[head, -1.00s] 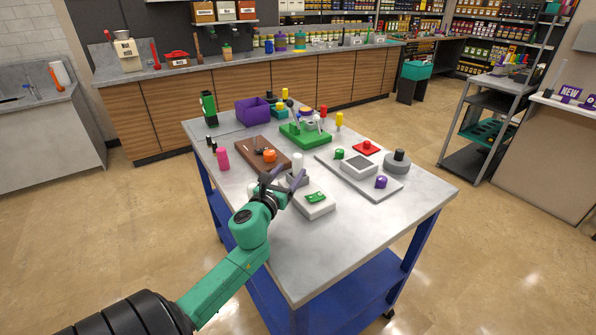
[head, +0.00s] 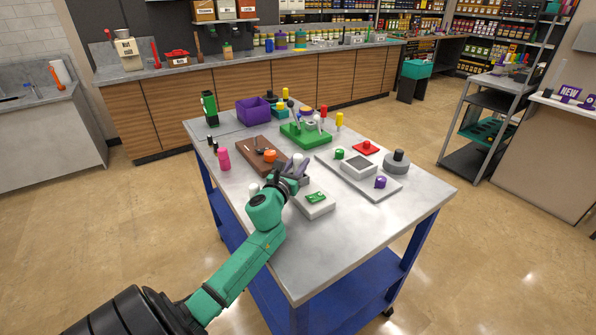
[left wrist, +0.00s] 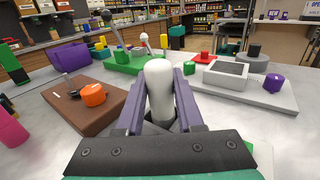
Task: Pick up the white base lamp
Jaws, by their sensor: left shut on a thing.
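The white base lamp (left wrist: 160,85) shows as a white, round-topped upright piece between the two purple fingers in the left wrist view. Its lower part is hidden by my gripper. In the head view only its white top (head: 298,158) shows, near the middle of the table. My left gripper (head: 293,170) is shut on it, with a finger on either side; it also shows in the left wrist view (left wrist: 160,100). I cannot tell whether the lamp is clear of the table. My right gripper is not in view.
Right beside the gripper is a white box with a green top (head: 316,198). A brown board (head: 247,146) with an orange piece lies behind left. A green fixture (head: 306,138) is behind, and a grey tray (head: 375,186) is to the right. The table's front right is clear.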

